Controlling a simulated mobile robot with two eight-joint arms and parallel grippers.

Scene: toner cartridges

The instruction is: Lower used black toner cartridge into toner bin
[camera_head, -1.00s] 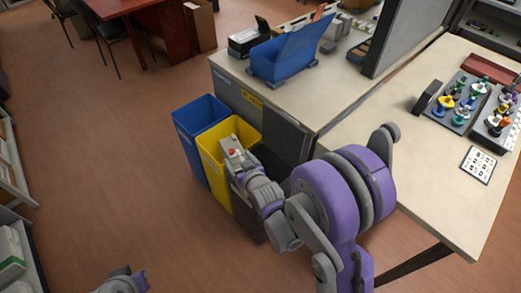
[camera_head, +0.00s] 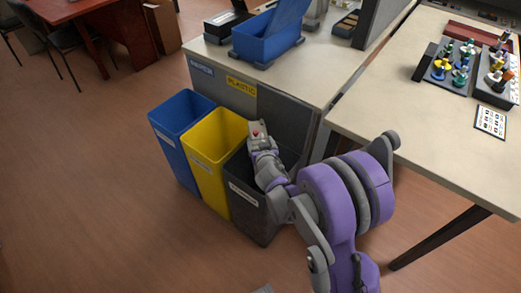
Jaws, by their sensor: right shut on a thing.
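The toner bin (camera_head: 250,208) is the dark bin at the right end of a row of three on the floor, with a white label on its front. My right gripper (camera_head: 257,132) is over this bin's opening, near its back rim, and my forearm crosses above the opening. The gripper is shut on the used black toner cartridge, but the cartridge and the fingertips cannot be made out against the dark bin. My left gripper is not in view.
A yellow bin (camera_head: 210,175) and a blue bin (camera_head: 172,148) stand left of the toner bin. A desk (camera_head: 305,75) with a blue container (camera_head: 262,42) rises behind them. Another table (camera_head: 410,115) stands at the right.

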